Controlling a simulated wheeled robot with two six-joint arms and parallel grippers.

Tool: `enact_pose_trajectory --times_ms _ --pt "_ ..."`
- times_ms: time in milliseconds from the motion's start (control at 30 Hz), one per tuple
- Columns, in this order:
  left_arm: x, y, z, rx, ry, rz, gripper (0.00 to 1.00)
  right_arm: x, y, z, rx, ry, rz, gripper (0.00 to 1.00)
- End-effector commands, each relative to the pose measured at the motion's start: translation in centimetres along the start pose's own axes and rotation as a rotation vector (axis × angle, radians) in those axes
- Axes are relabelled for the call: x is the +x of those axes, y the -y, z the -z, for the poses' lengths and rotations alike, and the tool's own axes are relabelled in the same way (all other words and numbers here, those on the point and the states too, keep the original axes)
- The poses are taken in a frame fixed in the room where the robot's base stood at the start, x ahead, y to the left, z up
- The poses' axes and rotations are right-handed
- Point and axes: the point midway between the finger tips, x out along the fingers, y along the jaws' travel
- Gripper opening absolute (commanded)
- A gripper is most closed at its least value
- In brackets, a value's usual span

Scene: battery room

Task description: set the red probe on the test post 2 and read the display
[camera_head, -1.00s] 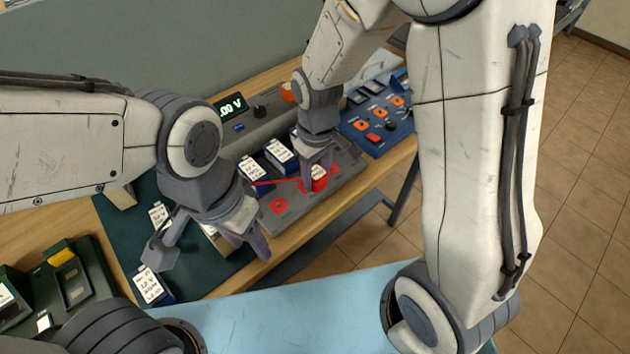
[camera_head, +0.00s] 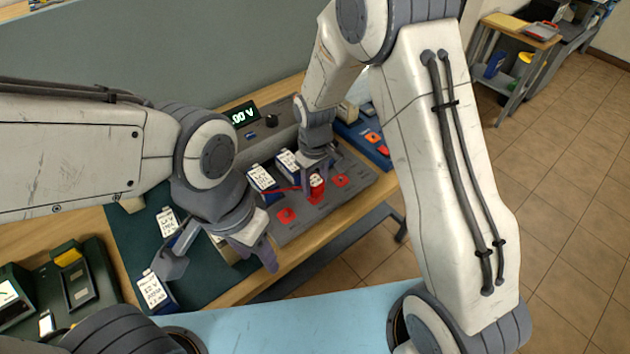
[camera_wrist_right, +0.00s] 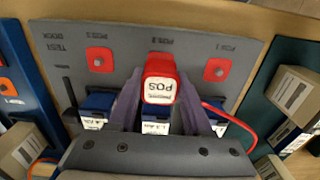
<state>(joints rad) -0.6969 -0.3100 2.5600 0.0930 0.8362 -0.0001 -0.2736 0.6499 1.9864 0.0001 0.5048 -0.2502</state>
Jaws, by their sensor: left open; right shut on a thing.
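My right gripper (camera_wrist_right: 158,112) is shut on the red probe (camera_wrist_right: 159,80), which has a white label reading POS. In the right wrist view the probe is in front of the POS 2 marking on the grey test panel (camera_wrist_right: 140,45) and covers the middle post; contact cannot be told. The red posts at POS 3 (camera_wrist_right: 100,60) and POS 1 (camera_wrist_right: 217,69) show on either side. In the head view the probe (camera_head: 317,188) is upright under the right gripper. The display (camera_head: 243,114) shows "00 V"; its leading part is unclear. My left gripper (camera_head: 262,258) is open, left of the panel.
Blue batteries with white labels (camera_head: 262,180) stand on the panel behind the posts. More lie on the dark green mat (camera_head: 205,275) at left. A green charger (camera_head: 75,280) is at far left, a blue panel (camera_head: 365,145) at right. The red lead (camera_wrist_right: 232,118) runs beside the right gripper.

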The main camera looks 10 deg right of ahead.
Motion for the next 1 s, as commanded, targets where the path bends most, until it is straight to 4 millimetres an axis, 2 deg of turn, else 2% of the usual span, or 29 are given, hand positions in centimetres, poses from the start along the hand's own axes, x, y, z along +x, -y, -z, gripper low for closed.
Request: enact_pose_trajectory --times_ms 33,167,1000 --pt "0.78 0.06 -0.04 0.0 0.0 0.0 0.5 0.87 0.01 -0.01 0.0 0.0 0.0 0.0" --pt "1.21 0.09 -0.07 0.0 0.0 0.0 0.5 1.42 0.01 -0.01 0.0 0.0 0.0 0.0" --pt "0.9 0.06 -0.04 0.0 0.0 0.0 0.5 1.36 0.01 -0.01 0.0 0.0 0.0 0.0"
